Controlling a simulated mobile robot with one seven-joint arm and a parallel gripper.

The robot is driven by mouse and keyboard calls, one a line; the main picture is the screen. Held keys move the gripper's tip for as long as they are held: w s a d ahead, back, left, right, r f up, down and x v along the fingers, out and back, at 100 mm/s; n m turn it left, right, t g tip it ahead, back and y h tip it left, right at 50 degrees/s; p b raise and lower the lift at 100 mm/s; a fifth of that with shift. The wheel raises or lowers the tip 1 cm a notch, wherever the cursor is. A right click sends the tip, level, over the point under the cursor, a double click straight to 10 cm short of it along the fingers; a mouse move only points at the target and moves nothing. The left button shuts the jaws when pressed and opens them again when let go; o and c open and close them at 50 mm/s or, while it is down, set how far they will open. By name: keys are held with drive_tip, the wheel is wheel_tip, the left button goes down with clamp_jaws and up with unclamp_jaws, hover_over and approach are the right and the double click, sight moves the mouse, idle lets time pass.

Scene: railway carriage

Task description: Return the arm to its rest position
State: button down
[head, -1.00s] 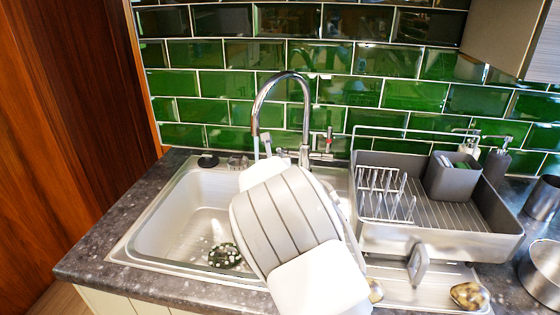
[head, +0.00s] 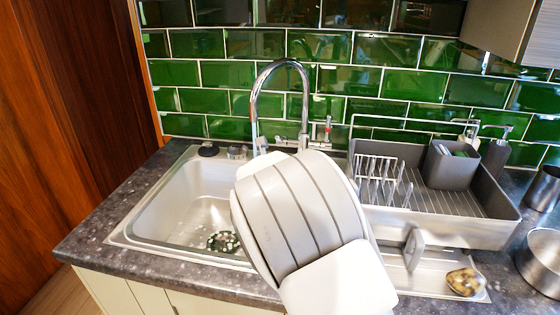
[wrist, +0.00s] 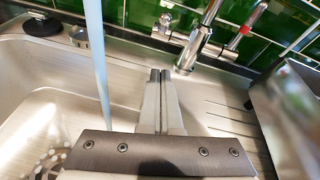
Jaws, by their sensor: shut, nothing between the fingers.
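My arm (head: 300,215) reaches forward over the right side of the sink (head: 128,232). Its links hide my gripper's fingertips in the head view. In the wrist view my gripper (wrist: 160,75) is shut and empty, its two dark fingertips together. They point toward the base of the chrome tap (wrist: 190,48), and I see nothing held between them. The tap (head: 283,68) arches up behind the arm in the head view. A pale vertical stream (wrist: 96,60), which looks like water, runs left of the fingers.
A grey dish rack (head: 450,230) with a wire plate holder (head: 383,185) stands right of the arm. A patterned sponge-like item (head: 465,281) lies in front of it. A green tiled wall (head: 400,90) is behind.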

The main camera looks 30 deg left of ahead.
drive_tip(key=v, duration=0.5)
drive_tip(key=shift+s+d+r, duration=0.1)
drive_tip(key=shift+s+r, duration=0.1)
drive_tip(key=shift+r, duration=0.15)
